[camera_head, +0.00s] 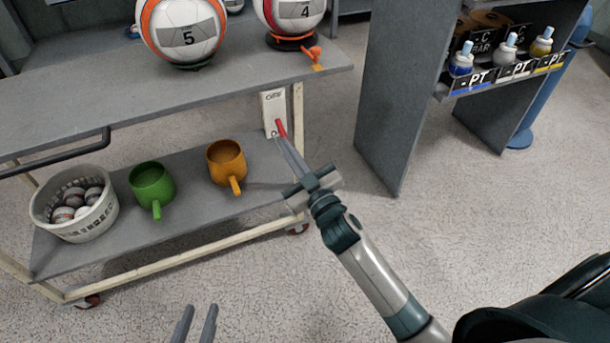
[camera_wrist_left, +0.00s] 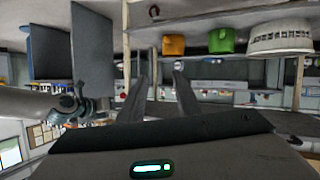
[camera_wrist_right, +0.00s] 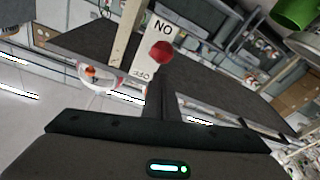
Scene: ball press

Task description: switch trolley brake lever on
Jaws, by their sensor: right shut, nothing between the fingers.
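The red brake lever (camera_head: 281,128) sits on a white plate (camera_head: 273,108) on the trolley's right end, just below the top shelf.
The grey trolley (camera_head: 100,105) carries balls on top. Its lower shelf holds a green mug (camera_head: 151,183), an orange mug (camera_head: 227,160) and a white basket (camera_head: 75,222) of small balls. A grey panel (camera_head: 390,90) stands right of the lever. The floor in front is clear.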

